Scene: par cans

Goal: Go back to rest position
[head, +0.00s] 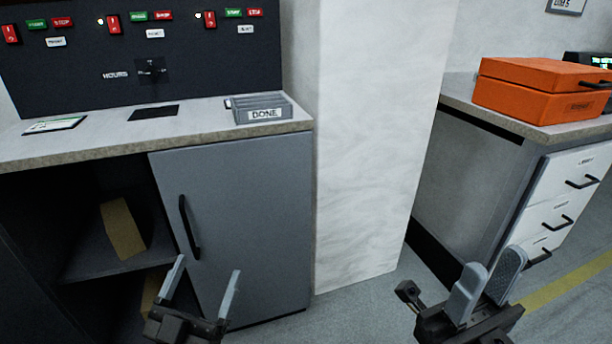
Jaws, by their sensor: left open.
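My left gripper (208,272) is open and empty, in front of the grey cabinet door (240,225) at the lower left. Its two fingers point up and stand apart, below the black door handle. My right gripper (492,262) is at the lower right, in front of the floor and the white-drawer cabinet (570,185). Its fingers look apart, with the textured pad of one showing, and nothing is seen between them. Neither gripper appears to hold anything.
The left counter (205,128) carries a grey tray marked DONE (262,108), below a dark switch panel (150,70). Tan objects (122,229) sit in the open shelf. A pale pillar (375,140) separates the counters. An orange case (540,90) lies on the right counter.

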